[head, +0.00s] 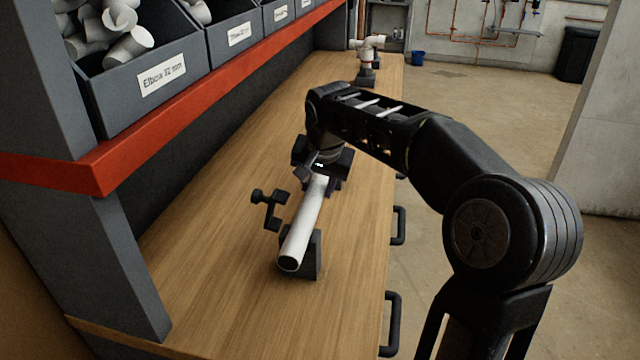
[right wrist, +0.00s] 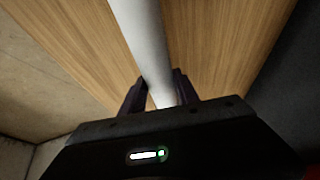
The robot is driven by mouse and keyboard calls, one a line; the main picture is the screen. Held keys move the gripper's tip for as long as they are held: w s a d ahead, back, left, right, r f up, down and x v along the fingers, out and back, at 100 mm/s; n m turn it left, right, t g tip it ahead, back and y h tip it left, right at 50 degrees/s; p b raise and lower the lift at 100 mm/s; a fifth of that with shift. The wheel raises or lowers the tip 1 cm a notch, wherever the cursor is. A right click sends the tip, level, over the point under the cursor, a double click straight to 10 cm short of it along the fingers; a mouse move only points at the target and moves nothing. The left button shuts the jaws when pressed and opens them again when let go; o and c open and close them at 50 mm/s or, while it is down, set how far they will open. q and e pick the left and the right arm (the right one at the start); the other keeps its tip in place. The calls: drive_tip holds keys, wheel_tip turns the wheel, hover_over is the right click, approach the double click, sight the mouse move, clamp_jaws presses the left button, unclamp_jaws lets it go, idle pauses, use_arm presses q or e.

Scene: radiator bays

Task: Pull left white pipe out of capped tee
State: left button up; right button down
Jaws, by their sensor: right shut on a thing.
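A long white pipe (head: 305,224) lies on a dark support on the workbench, its open end toward me. My right gripper (head: 322,170) is at the pipe's far end. In the right wrist view, the two fingers of my right gripper (right wrist: 159,92) are shut on the white pipe (right wrist: 145,40), one on each side. I cannot make out the capped tee at the held pipe; my gripper and wrist cover the far end. My left gripper is not in view.
A dark clamp (head: 270,207) stands beside the pipe on the wooden workbench (head: 215,285). A white pipe fitting (head: 370,43) sits on a dark stand farther back. Grey bins of white fittings (head: 150,85) line a red-edged shelf (head: 125,165) at left. The bench front is clear.

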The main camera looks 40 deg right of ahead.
sight(319, 201)
drive_tip(key=shift+s+a+f, duration=0.1)
drive_tip(key=shift+s+a, duration=0.4)
drive_tip(key=shift+a, duration=0.25)
drive_tip(key=c, duration=0.9)
unclamp_jaws()
drive_tip(key=shift+s, duration=0.1)
drive_tip(key=shift+v, duration=4)
